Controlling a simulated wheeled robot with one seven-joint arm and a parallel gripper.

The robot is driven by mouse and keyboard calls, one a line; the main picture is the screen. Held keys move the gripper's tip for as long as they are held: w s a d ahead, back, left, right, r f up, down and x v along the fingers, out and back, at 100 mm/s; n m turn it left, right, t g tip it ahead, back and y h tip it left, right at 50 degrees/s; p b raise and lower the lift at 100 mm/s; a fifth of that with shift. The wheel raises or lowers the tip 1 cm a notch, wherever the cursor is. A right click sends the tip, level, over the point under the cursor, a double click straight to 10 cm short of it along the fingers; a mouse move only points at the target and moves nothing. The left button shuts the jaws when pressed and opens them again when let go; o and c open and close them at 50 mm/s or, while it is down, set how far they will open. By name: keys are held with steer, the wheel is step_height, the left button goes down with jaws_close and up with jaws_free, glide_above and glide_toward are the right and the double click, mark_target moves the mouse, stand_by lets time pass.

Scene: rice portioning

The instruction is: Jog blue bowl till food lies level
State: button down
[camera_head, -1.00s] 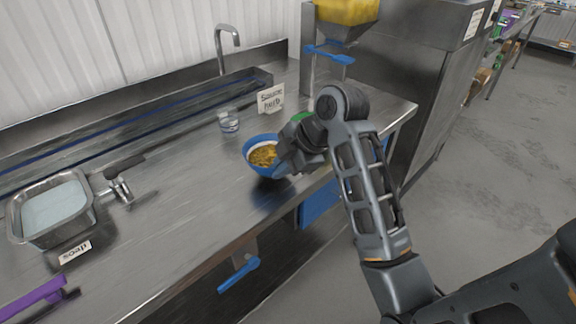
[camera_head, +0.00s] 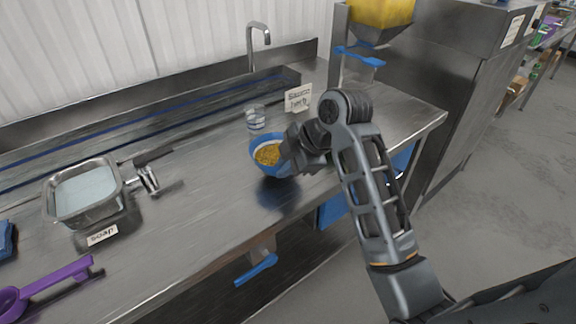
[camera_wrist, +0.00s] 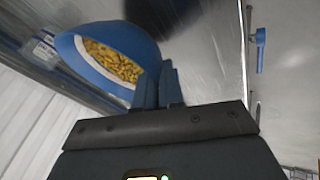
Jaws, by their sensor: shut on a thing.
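The blue bowl (camera_head: 270,168) holds yellow-brown grainy food (camera_head: 268,153) and hangs a little above the steel counter, with a dark reflection below it. My gripper (camera_head: 291,152) is shut on the bowl's right rim in the head view. In the wrist view the bowl (camera_wrist: 140,45) is tilted in the picture, and the fingers (camera_wrist: 158,88) pinch its rim. The food (camera_wrist: 112,62) there lies against the lower wall with part of the pale inner wall bare. Whether its surface is level I cannot tell.
A clear cup (camera_head: 256,120) and a small sign (camera_head: 298,98) stand just behind the bowl. A steel pan (camera_head: 85,195) of pale liquid and a purple scoop (camera_head: 50,284) are at the left. A yellow hopper (camera_head: 380,18) is at the back right. The counter's front middle is clear.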

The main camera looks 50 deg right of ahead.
steer(key=shift+f, duration=0.1)
steer(key=shift+d+f+b, duration=0.1)
steer(key=shift+f+b, duration=0.2)
steer(key=shift+f, duration=0.25)
steer(key=shift+f, duration=0.1)
steer(key=shift+f, duration=0.25)
steer(key=c, duration=1.2)
jaws_free()
steer(key=shift+o, duration=0.2)
